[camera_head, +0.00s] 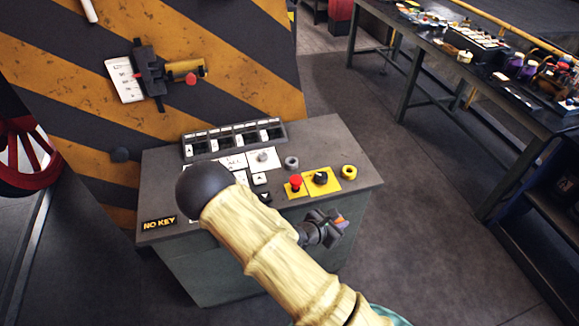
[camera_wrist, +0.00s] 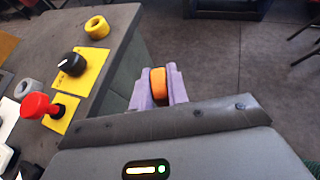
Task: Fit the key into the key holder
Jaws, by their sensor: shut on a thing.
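My gripper (camera_head: 330,228) is in front of the console's right front side, partly hidden by my arm. In the wrist view its two purple fingers (camera_wrist: 159,90) are shut on an orange piece (camera_wrist: 158,84), which I take to be the key. Its orange end also shows in the head view (camera_head: 342,221). The rest of the key is hidden between the fingers. I cannot tell for sure which fitting is the key holder. A yellow ring (camera_head: 349,171) and a grey ring (camera_head: 291,162) stand on the console top, apart from the gripper.
The grey console (camera_head: 340,150) carries a red button (camera_head: 296,182), a black knob (camera_head: 321,177) on a yellow plate, and a "NO KEY" sign (camera_head: 159,223). A striped panel (camera_head: 230,60) stands behind. A cluttered workbench (camera_head: 435,50) is at right. Floor between is clear.

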